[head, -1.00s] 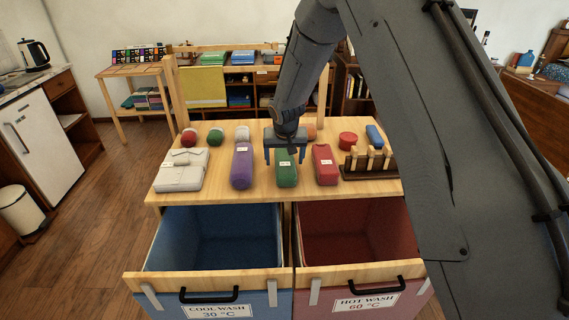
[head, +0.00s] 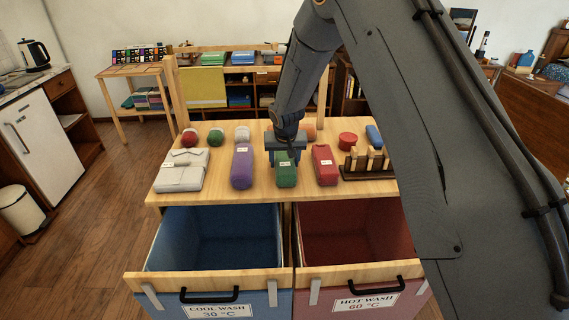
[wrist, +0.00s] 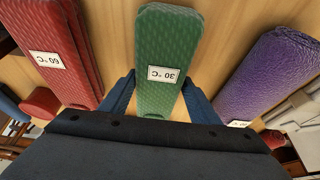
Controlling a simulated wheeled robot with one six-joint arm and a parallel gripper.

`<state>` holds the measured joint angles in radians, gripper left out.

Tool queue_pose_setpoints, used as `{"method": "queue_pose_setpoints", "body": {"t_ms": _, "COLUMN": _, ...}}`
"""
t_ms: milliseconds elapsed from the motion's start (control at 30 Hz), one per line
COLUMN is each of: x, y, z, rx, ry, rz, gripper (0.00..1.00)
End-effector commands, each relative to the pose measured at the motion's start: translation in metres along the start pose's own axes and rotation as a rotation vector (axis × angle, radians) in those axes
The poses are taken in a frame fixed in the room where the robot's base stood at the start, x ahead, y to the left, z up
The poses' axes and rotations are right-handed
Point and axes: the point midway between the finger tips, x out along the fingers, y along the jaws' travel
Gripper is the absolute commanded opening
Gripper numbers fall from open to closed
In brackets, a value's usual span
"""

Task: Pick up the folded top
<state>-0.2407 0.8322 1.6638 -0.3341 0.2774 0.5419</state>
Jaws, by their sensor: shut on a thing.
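A green folded top (head: 286,178) lies on the wooden counter, with a white "30 °C" label on it. It also shows in the wrist view (wrist: 167,42), running away from my gripper. My gripper (head: 284,158) is down at its far end, with one blue finger along each side. The wrist view shows the fingers (wrist: 160,100) shut on the green top. The top appears to rest on the counter still. A purple folded piece (head: 242,166) and a red folded piece (head: 325,165) labelled "60 °C" lie on either side, apart from it.
A grey-white folded piece (head: 181,170) lies at the left. Below are an open blue bin (head: 215,240) and an open red bin (head: 350,240).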

Motion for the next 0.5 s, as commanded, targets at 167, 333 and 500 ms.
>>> {"method": "queue_pose_setpoints", "body": {"t_ms": 167, "x": -0.009, "y": 0.000, "z": -0.005, "rx": -0.001, "ry": 0.002, "rz": 0.000, "gripper": 0.30}}
{"method": "queue_pose_setpoints", "body": {"t_ms": 333, "x": -0.033, "y": 0.000, "z": -0.016, "rx": 0.000, "ry": 0.005, "rz": -0.001, "gripper": 0.30}}
{"method": "queue_pose_setpoints", "body": {"t_ms": 500, "x": -0.076, "y": 0.000, "z": -0.033, "rx": 0.001, "ry": 0.007, "rz": -0.002, "gripper": 0.30}}
